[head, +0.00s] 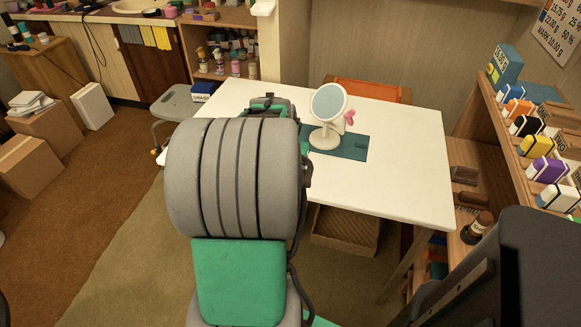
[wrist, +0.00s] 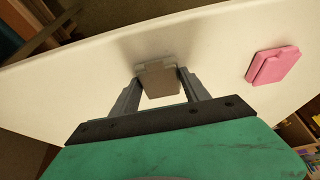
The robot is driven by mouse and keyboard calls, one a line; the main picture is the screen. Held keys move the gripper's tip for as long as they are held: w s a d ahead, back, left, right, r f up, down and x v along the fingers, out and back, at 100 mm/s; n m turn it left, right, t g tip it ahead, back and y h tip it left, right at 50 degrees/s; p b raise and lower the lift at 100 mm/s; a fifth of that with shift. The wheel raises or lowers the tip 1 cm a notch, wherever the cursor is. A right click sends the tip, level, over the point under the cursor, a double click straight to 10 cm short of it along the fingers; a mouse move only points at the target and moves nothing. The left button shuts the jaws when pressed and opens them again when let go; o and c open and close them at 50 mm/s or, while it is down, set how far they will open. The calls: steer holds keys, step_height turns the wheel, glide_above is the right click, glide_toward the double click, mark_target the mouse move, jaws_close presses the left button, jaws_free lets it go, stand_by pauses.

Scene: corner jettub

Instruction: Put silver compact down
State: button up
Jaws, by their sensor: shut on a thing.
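The silver compact (wrist: 158,80) is between the two fingers of my gripper (wrist: 157,84) in the wrist view. The fingers are shut on its sides. The white table (wrist: 75,95) lies below it; I cannot tell whether the compact touches the tabletop. In the head view my arm hides the gripper and the compact, and the white table (head: 405,190) shows around the arm.
A pink compact (wrist: 273,66) lies on the table to the right in the wrist view. A round white mirror (head: 330,115) stands on a teal mat (head: 352,147). The table's right part is clear. Wooden shelves (head: 500,125) with several boxes stand at the right.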

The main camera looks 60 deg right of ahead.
steer(key=shift+f, duration=0.25)
steer(key=o, duration=1.5)
steer(key=shift+r, duration=0.1)
